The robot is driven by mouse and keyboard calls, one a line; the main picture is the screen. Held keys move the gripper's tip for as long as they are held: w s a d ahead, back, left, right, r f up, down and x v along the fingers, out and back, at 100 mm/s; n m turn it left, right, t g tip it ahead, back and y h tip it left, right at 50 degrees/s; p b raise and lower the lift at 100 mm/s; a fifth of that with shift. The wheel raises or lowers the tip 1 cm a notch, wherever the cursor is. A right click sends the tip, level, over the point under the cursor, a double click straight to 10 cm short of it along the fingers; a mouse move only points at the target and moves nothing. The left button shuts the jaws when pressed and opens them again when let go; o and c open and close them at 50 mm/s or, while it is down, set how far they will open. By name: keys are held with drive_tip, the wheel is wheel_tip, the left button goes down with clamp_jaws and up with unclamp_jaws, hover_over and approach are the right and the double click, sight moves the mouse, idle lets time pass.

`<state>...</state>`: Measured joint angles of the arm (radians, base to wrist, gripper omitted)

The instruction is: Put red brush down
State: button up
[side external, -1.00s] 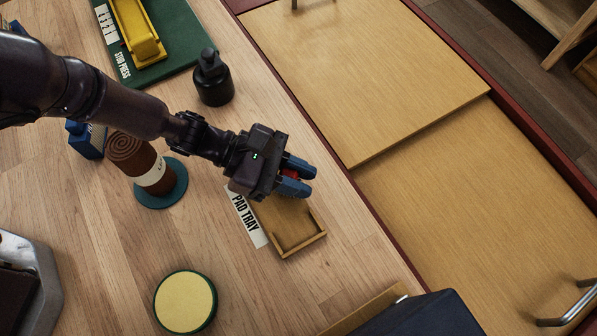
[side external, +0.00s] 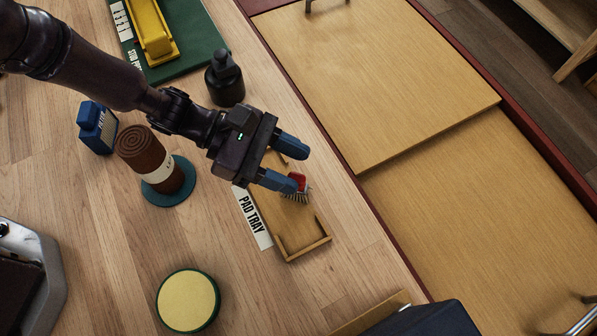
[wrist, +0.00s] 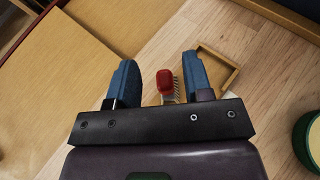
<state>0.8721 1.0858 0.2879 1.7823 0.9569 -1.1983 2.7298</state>
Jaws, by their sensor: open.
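The red brush (side external: 299,181) has dark bristles facing down and sits at the wooden pad tray (side external: 322,239), near its right side. Whether it rests fully on the tray floor is hard to tell. My gripper (side external: 300,167) has its blue fingers spread apart, with the near finger covering part of the brush. In the wrist view the red brush (wrist: 165,82) lies between the open fingers of my gripper (wrist: 160,70), with a visible gap on each side. The tray's frame (wrist: 221,65) shows beyond the right finger.
A black bottle (side external: 225,80) stands behind my gripper. A round yellow pad (side external: 188,300) lies in front. Bare wood lies between pad and tray.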

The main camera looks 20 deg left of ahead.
drive_tip(key=shift+r, duration=2)
drive_tip(key=shift+w+r, duration=0.1)
drive_tip(key=w+a+r+n+t+y, duration=0.5)
drive_tip(key=w+a+r+n+t, duration=0.6)
drive_tip(key=a+r+n, duration=0.55)
drive_tip(key=a+r+n+y, duration=0.4)
drive_tip(key=a+n, duration=0.4)
drive_tip(key=n, duration=0.4)
drive_tip(key=s+a+r+n+g+y, duration=0.2)
drive_tip(key=s+a+r+n+y, duration=0.2)
drive_tip(key=s+a+n, duration=0.75)
drive_tip(key=s+a+n+g, duration=0.3)
drive_tip(key=s+n, duration=0.8)
drive_tip(key=n, duration=0.3)
drive_tip(key=shift+s+f+y, duration=0.25)
drive_tip(key=shift+f+y, duration=0.05)
drive_tip(key=shift+f, duration=0.1)
